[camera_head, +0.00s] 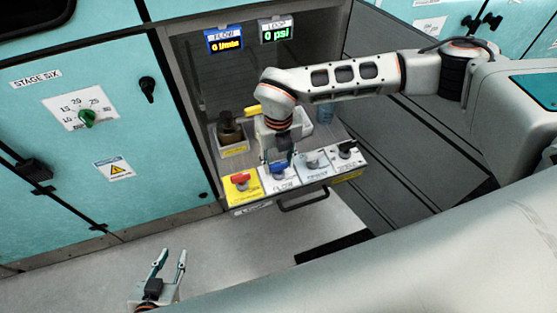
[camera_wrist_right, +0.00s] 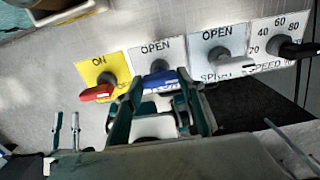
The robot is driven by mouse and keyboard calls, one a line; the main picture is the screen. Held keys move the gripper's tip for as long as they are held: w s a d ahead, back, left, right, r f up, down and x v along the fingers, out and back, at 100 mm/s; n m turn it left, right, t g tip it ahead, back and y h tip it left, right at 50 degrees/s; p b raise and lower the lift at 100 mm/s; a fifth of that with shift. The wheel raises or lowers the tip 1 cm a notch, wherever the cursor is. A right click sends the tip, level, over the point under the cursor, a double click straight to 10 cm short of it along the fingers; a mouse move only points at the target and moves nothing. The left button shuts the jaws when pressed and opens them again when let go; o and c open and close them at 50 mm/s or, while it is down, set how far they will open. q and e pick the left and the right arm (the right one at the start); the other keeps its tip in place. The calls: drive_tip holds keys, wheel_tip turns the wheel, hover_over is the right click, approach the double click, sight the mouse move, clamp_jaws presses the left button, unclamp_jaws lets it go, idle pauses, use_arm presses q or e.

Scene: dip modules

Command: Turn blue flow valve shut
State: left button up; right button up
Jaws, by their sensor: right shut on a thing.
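The blue flow valve handle (camera_head: 279,169) is on a white panel marked FLOW on the front ledge of the open cabinet. In the right wrist view the blue handle (camera_wrist_right: 158,80) lies between the fingertips, under an OPEN label; the fingers hide part of it. My right gripper (camera_head: 277,160) reaches down over the handle and is shut on it. The FLOW display (camera_head: 223,40) above reads 0 l/min. My left gripper (camera_head: 169,265) is open and empty, low over the floor, well away from the valve.
A red handle (camera_head: 240,178) on a yellow plate is left of the flow valve. A grey handle (camera_head: 313,160) and a black knob (camera_head: 347,148) are to its right. A yellow lever (camera_head: 252,110) is behind the wrist. A drawer handle (camera_head: 303,200) juts out below.

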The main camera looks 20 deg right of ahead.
sight(279, 164)
drive_tip(key=o, duration=1.1)
drive_tip(key=shift+o, duration=0.2)
wheel_tip(279, 164, up, 12)
drive_tip(key=shift+s, duration=0.15)
